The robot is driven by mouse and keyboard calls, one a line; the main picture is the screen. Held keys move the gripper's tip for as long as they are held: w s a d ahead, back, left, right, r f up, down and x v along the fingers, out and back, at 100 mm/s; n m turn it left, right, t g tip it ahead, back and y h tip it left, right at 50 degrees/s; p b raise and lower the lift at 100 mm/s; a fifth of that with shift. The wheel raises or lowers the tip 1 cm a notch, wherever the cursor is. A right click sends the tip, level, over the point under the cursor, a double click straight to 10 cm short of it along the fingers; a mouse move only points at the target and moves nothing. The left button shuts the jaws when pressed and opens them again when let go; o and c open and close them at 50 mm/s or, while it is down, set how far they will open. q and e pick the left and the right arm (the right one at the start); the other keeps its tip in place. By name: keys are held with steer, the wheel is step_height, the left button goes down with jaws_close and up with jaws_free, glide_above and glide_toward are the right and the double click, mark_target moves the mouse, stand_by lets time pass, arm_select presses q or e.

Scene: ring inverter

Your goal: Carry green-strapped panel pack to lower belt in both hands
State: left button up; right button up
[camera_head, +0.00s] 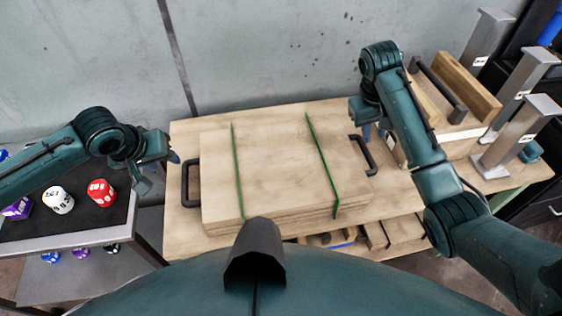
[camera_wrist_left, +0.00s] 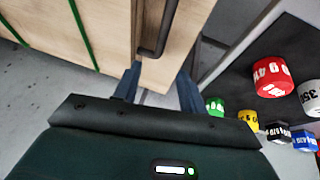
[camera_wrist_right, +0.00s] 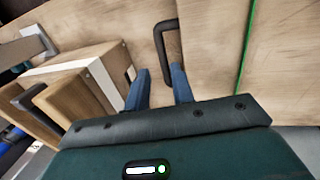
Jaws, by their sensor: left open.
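The panel pack (camera_head: 275,170) is a stack of pale wooden panels with two green straps, lying flat on a wooden table. It has a black handle on its left end (camera_head: 188,184) and one on its right end (camera_head: 364,156). My left gripper (camera_head: 158,170) is open and empty, left of the left handle. In the left wrist view that handle (camera_wrist_left: 163,30) lies ahead of the fingers (camera_wrist_left: 158,70). My right gripper (camera_head: 374,132) is open beside the right handle. In the right wrist view the handle (camera_wrist_right: 158,50) shows ahead, roughly between the fingertips (camera_wrist_right: 160,70).
At left, a dark-topped stand (camera_head: 95,225) holds several coloured dice-like blocks, with more on a lower shelf. A wooden box with a black handle (camera_head: 440,92) and grey metal brackets (camera_head: 520,130) stand at right. Smaller strapped packs (camera_head: 395,232) lie below the table's front edge.

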mark_target(185, 170)
arm_select(q)
steer(key=x, duration=1.3)
steer(key=shift+s+f, duration=0.1)
arm_select(e)
steer(key=x, duration=1.3)
steer(key=shift+s+f, duration=0.1)
arm_select(q)
steer(key=shift+c, duration=0.4)
arm_select(e)
steer(key=shift+c, duration=0.5)
arm_select(q)
steer(key=c, duration=0.5)
arm_select(e)
jaws_close()
arm_select(q)
jaws_close()
steer(key=shift+w+d+r, duration=0.1)
steer(key=shift+w+r, duration=0.2)
steer(key=shift+r, duration=0.05)
arm_select(e)
steer(key=shift+w+r, duration=0.25)
steer(key=shift+r, duration=0.1)
